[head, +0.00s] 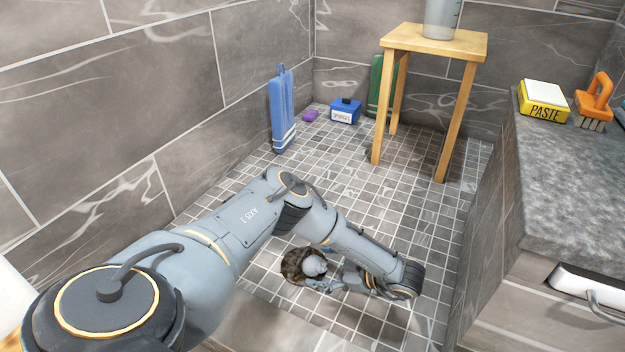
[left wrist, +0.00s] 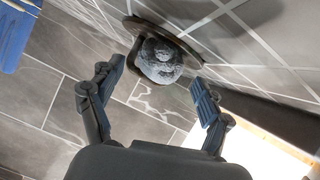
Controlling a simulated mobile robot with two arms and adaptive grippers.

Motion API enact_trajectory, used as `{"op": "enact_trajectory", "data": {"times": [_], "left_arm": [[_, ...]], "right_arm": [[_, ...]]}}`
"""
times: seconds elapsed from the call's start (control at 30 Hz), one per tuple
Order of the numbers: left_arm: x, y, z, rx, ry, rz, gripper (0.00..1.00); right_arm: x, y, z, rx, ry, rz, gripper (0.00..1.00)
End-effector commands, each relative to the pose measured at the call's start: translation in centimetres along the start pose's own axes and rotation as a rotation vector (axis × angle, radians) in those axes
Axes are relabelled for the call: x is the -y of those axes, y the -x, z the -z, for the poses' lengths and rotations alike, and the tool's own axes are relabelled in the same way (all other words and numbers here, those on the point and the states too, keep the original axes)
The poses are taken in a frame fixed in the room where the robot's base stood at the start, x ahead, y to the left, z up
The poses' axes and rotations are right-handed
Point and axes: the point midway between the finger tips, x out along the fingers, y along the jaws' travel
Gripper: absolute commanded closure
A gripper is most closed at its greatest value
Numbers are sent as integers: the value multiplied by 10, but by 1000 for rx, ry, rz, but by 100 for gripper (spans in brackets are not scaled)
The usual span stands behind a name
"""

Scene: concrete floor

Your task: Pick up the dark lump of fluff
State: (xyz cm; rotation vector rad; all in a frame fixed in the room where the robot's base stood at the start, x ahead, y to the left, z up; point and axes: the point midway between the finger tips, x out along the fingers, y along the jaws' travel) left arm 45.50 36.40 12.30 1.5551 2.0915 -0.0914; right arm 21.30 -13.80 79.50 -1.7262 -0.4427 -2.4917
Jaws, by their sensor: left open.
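The lump of fluff (head: 314,265) is a grey, speckled, rounded clump on the tiled floor, low in the middle of the head view. It sits at a round, dark brown drain (head: 290,266). In the left wrist view the lump (left wrist: 158,64) shows at the top middle, with the dark drain rim (left wrist: 136,24) behind it. My left gripper (head: 325,271) is low beside the lump, with its fingers open. In the left wrist view its fingertips (left wrist: 154,80) stand apart on either side of the lump, and I see gaps to both. My right gripper is not in view.
A wooden stool (head: 433,42) with a clear container (head: 441,18) stands at the back right. A grey counter (head: 575,165) bounds the right side. A blue towel (head: 283,110), a blue box (head: 345,111) and a purple item (head: 310,116) are by the walls. The middle floor is clear.

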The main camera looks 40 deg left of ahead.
Motion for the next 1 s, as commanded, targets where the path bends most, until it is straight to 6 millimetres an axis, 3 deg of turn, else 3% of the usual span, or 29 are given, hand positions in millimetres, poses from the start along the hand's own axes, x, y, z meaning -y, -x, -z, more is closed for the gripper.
{"op": "enact_trajectory", "data": {"times": [0.03,0.13,0.4,0.6,1.0], "left_arm": [[1,-10,-4,-1,1,1,22],[1,-18,-3,0,1,0,22],[0,-19,0,1,0,0,22],[0,-19,0,1,0,0,60],[1,-18,0,1,-1,1,61]], "right_arm": [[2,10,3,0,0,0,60],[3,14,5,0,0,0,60],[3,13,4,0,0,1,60],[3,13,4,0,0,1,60],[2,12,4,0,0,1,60]]}}
